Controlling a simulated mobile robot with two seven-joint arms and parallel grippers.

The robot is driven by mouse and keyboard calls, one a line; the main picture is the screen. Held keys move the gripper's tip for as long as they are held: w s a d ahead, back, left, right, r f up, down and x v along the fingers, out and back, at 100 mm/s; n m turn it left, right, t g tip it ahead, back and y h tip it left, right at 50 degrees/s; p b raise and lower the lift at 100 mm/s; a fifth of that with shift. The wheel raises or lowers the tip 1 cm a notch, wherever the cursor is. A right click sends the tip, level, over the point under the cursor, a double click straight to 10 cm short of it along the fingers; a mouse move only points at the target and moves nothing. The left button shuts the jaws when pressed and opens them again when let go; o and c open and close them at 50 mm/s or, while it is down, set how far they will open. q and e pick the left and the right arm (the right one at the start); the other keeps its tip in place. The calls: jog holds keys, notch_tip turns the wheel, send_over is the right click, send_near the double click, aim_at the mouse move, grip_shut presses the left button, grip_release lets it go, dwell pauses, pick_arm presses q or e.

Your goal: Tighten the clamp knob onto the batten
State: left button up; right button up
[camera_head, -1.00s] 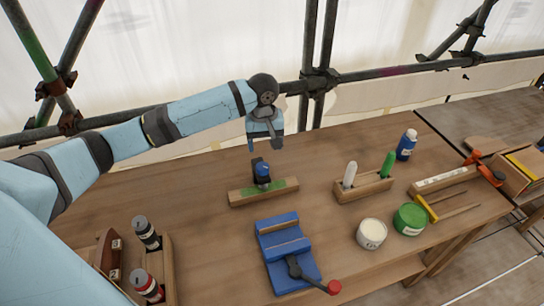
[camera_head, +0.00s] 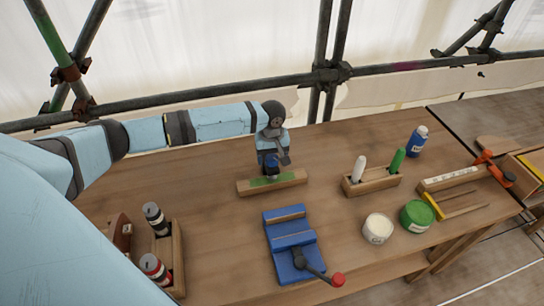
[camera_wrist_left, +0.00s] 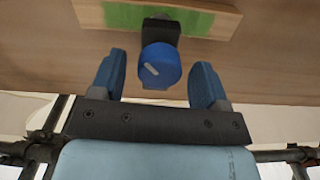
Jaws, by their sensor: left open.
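The blue clamp knob (camera_wrist_left: 159,66) with a pale mark on its face sits on a dark clamp body (camera_wrist_left: 162,31) at the wooden batten (camera_head: 287,179). The batten lies on the bench and has a green patch (camera_head: 262,181), which also shows in the left wrist view (camera_wrist_left: 122,17). My left gripper (camera_wrist_left: 159,80) is open, with one blue finger on each side of the knob and a visible gap to each. In the head view the gripper (camera_head: 272,160) is directly over the knob and partly hides it. My right gripper is not in view.
A blue vise (camera_head: 290,240) with a red-ended handle stands in front of the batten. A wooden rack (camera_head: 371,182) with a white and a green marker is to the right, near a white tub (camera_head: 377,229) and a green tub (camera_head: 417,216). Cans (camera_head: 155,218) stand front left.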

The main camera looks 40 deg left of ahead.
pick_arm(q)
jog(key=shift+f, duration=0.3)
jog(key=c, duration=0.9)
jog(key=shift+c, duration=0.2)
